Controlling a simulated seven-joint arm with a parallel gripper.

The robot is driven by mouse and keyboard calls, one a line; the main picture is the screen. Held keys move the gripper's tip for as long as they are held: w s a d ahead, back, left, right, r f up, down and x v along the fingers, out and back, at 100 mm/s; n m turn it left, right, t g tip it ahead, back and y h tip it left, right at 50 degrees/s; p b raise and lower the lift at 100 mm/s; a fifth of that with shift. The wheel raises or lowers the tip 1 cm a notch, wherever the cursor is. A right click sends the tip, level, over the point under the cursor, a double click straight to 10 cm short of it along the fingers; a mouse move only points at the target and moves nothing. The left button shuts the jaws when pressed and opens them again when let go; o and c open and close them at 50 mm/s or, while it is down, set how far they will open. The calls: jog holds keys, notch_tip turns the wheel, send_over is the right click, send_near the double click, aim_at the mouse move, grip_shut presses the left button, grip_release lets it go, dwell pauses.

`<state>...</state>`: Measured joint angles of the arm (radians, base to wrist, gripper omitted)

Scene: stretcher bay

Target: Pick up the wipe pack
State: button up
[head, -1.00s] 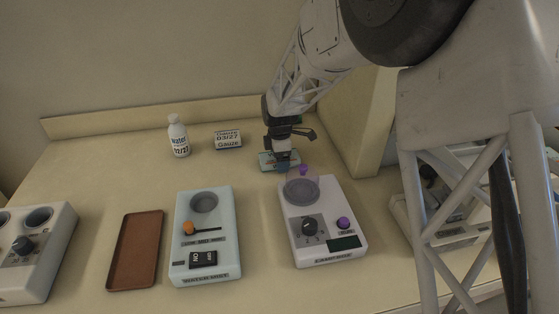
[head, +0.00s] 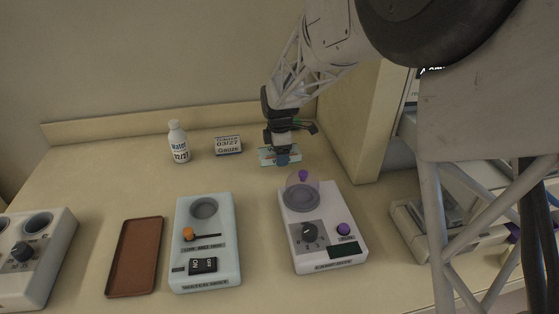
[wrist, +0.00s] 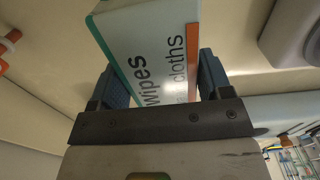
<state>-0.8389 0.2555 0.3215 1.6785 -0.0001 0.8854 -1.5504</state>
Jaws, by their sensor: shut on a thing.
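The wipe pack (head: 266,156) is a pale blue and white box in my gripper at the back of the counter, right of the gauze pack. In the wrist view the wipe pack (wrist: 150,45) shows "wipes" and "cloths" lettering with teal and orange edges. My gripper (head: 282,160) is shut on it. In the wrist view one blue finger of my gripper (wrist: 162,82) lies on each side of the box. The pack appears slightly above the counter; its underside is hidden.
A water bottle (head: 179,142) and a gauze pack (head: 228,145) stand to the left. In front are a brown tray (head: 135,258), a pale blue device (head: 205,240) and a white device with a clear domed lid (head: 325,235). A beige partition (head: 362,120) rises close on the right.

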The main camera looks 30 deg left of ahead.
jog(key=shift+r, duration=2.8)
